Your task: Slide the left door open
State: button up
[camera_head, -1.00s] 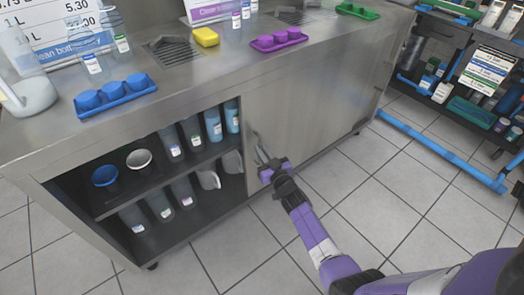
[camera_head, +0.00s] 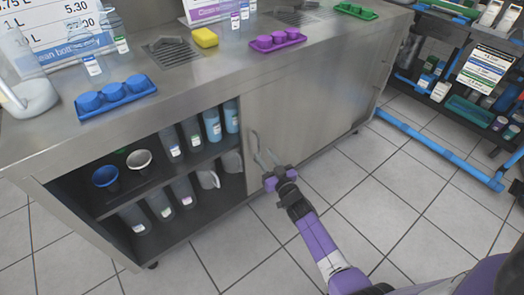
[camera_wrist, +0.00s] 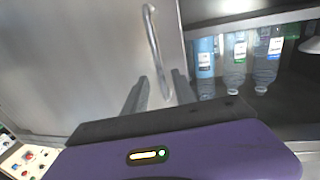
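The cabinet's left bay is open and shows its shelves. A flat metal door panel (camera_head: 310,120) covers the bay to the right, with its left edge beside the open bay. An upright bar handle (camera_head: 254,142) is near that edge. My gripper (camera_head: 266,158) is open just in front and to the right of the handle in the head view. In the wrist view the handle (camera_wrist: 154,45) runs down towards the gap between my two spread fingers (camera_wrist: 160,90). I cannot tell whether the fingers touch it. Nothing is gripped.
Bottles and cups stand on the open shelves (camera_head: 150,190). The metal counter top (camera_head: 200,70) above holds a blue tray (camera_head: 115,95), a yellow block (camera_head: 205,37) and a purple tray (camera_head: 278,40). Tiled floor (camera_head: 360,180) in front is clear. A blue-framed rack (camera_head: 440,150) stands right.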

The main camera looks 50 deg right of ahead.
jog(key=v, duration=0.4)
dwell(0.6)
notch_tip(320, 180, up, 5)
jog(key=s+a+n, duration=0.1)
jog(key=s+a+r+n+y, duration=0.1)
jog(key=s+a+r+y, duration=0.3)
jog(key=s+a, duration=0.55)
jog(key=s+a+r+n+g+y, duration=0.1)
jog(key=s+a+r+n, duration=0.1)
jog(key=s+a+r, duration=0.6)
jog(key=s+a+r+n+y, duration=0.1)
jog(key=s+a+r+y, duration=0.2)
jog(key=s+a, duration=0.85)
notch_tip(320, 180, up, 20)
jog(key=p, duration=2)
jog(key=shift+w+a+p, duration=0.2)
jog(key=shift+w+p, duration=0.1)
jog(key=shift+w, duration=0.1)
